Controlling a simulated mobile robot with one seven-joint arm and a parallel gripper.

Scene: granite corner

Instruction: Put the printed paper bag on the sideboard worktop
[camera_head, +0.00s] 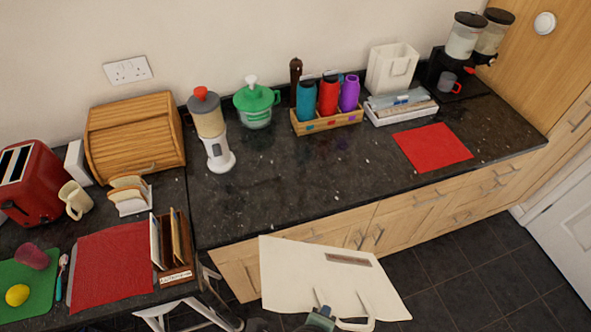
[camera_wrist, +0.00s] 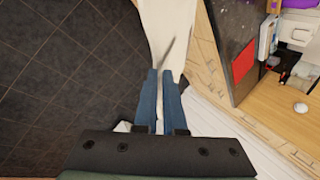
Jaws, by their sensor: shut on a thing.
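The printed paper bag (camera_head: 320,275) is cream-coloured with a brown printed strip. It hangs in front of the sideboard drawers, apart from the worktop. My gripper (camera_head: 322,314) is at its lower edge near the handles, at the bottom of the head view. In the wrist view the blue fingers of my gripper (camera_wrist: 160,76) are close together on a pale strip of the bag (camera_wrist: 172,25). The dark speckled sideboard worktop (camera_head: 285,190) lies beyond the bag, with a broad bare area at its front middle. Part of the bag's underside is hidden.
A red mat (camera_head: 433,147) lies on the right of the worktop. A blender-like jar (camera_head: 211,135), a green jug (camera_head: 256,105), a wooden bottle crate (camera_head: 328,123) and a white paper tray (camera_head: 400,110) line the back. A letter rack (camera_head: 174,248) stands at the left counter's edge.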

